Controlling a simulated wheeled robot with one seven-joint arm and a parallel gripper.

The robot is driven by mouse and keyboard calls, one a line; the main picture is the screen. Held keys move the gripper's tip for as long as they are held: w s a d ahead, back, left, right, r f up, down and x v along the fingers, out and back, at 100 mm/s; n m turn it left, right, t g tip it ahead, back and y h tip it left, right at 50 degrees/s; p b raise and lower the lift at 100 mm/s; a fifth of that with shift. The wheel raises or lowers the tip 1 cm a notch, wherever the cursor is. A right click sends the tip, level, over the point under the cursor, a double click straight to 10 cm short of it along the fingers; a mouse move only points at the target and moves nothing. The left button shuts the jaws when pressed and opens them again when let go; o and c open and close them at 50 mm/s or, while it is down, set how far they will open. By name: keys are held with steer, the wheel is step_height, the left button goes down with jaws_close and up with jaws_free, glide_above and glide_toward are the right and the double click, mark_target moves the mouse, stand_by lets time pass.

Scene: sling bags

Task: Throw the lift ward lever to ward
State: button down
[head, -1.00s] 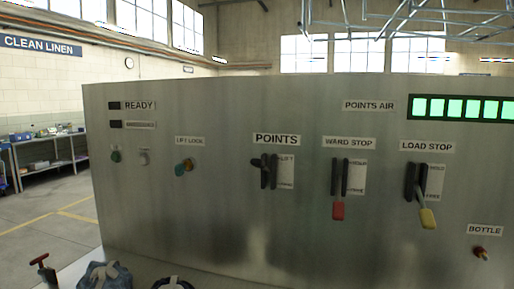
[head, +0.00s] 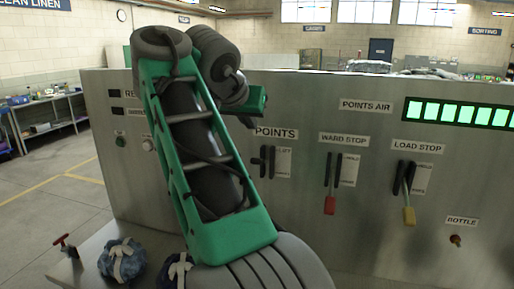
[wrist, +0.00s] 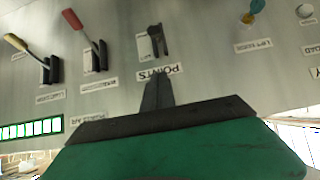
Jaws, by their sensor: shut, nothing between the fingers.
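The points lever (head: 267,161) is a dark lever in a black bracket under the POINTS sign, beside a white plate marked LIFT at its top. Its lower word is too small to read surely. It seems to stick out towards me; its exact setting is unclear. In the wrist view, which is upside down, the points lever (wrist: 158,42) is above the fingers and apart from them. My gripper (wrist: 157,80) is shut and empty, its dark fingers pointing at the panel near the POINTS sign. In the head view my green arm hides the fingers and the panel's left part.
To the right are the red ward stop lever (head: 330,203) and the yellow load stop lever (head: 409,214), both handles down. A lift lock key (wrist: 255,8) shows in the wrist view. Blue bags (head: 122,260) lie at the front left. A green-lit gauge (head: 458,112) is upper right.

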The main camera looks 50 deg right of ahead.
steer(key=b, duration=0.4)
glide_above(262, 161)
steer(key=w, duration=0.2)
steer(key=f, duration=0.7)
steer(key=shift+s+d, duration=0.25)
steer(key=shift+d, duration=0.05)
steer(key=shift+s+a+f+b, duration=0.1)
steer(key=shift+a+f+b, duration=0.2)
steer(key=shift+f+b, duration=0.25)
steer(key=shift+s+a+f+b, duration=0.1)
steer(key=shift+a+f+b, duration=0.25)
steer(key=shift+f, duration=0.2)
steer(key=shift+s+a+f, duration=0.2)
steer(key=shift+w+f, duration=0.1)
steer(key=shift+f, duration=0.05)
